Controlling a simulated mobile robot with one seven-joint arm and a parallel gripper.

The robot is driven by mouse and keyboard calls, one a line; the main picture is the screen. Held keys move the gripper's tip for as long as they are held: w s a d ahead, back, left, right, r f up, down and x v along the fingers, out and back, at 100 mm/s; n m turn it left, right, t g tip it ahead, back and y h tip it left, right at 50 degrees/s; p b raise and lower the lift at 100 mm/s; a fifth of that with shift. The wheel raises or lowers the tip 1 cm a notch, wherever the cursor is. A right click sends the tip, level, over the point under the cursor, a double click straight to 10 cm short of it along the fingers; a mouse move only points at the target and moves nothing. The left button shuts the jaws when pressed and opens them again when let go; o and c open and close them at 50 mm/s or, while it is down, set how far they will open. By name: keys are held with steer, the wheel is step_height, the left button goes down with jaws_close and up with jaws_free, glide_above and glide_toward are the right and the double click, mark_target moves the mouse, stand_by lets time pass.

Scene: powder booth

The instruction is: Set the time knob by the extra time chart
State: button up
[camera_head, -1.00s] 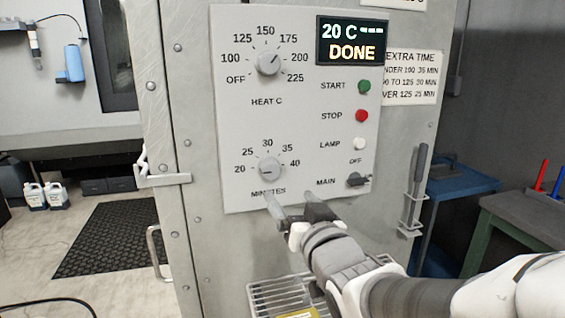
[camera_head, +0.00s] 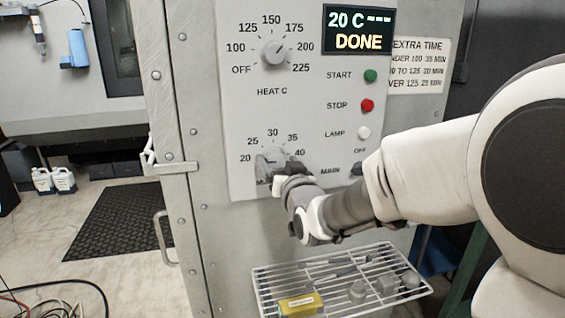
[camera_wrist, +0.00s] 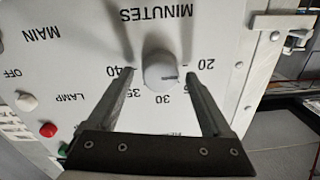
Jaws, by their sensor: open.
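The minutes knob (camera_wrist: 160,72) is a round grey dial on the panel. In the wrist view, upside down, its dark mark points toward the 20 side. My gripper (camera_wrist: 160,75) is open, one finger on each side of the knob with gaps; I see no contact. In the head view my gripper (camera_head: 275,172) partly covers the knob (camera_head: 270,160). The extra time chart (camera_head: 418,66) hangs right of the display, its left edge cut off; it reads under 100, 35 min; over 125, 25 min; the middle line is blurred. The display (camera_head: 358,30) shows 20 C and DONE.
The heat knob (camera_head: 275,52) points between 175 and 200. Green start (camera_head: 370,76), red stop (camera_head: 367,105) and white lamp (camera_head: 363,133) buttons and the main switch (camera_head: 357,169) sit right of the knobs. A wire rack (camera_head: 340,275) with a yellow block (camera_head: 300,305) lies below.

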steer(key=shift+w, duration=0.2)
jaws_close()
stand_by(0.4)
